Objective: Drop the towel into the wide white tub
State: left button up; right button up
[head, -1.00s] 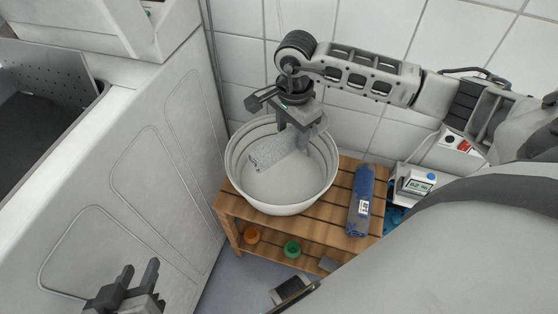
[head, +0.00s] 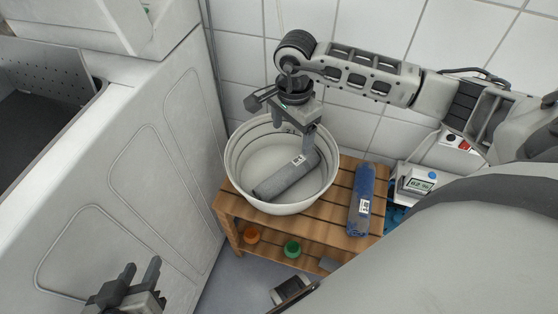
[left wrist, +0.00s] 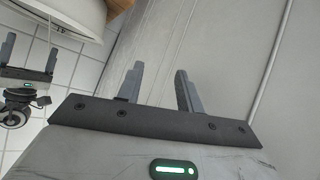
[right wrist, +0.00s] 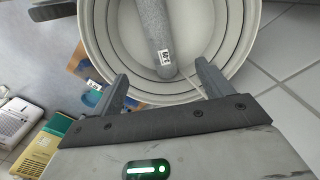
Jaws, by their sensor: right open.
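A rolled grey towel (head: 286,176) with a white label lies inside the wide white tub (head: 237,150), leaning along its bottom and wall. In the right wrist view the towel (right wrist: 154,30) lies in the tub (right wrist: 228,45), beyond my fingertips and apart from them. My right gripper (head: 300,138) is above the tub, open and empty; its fingers also show in the right wrist view (right wrist: 160,85). My left gripper (head: 138,280) is open and empty beside the white machine at the lower left; it also shows in the left wrist view (left wrist: 157,85).
The tub stands on a slatted wooden bench (head: 338,216). A blue rolled item (head: 361,200) with a label lies on the bench, right of the tub. Orange (head: 252,236) and green (head: 292,249) containers sit on the lower shelf. A white machine (head: 130,190) borders the left.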

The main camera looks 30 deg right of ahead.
pick_arm(q)
jog(key=shift+t, duration=0.5)
jog(key=r, duration=0.1)
jog(key=r+p, duration=0.2)
jog(key=r, duration=0.1)
jog(key=shift+s+a, duration=0.25)
jog(key=shift+a, duration=0.15)
pick_arm(e)
notch_tip(320, 180, up, 15)
jog(key=shift+r, duration=0.2)
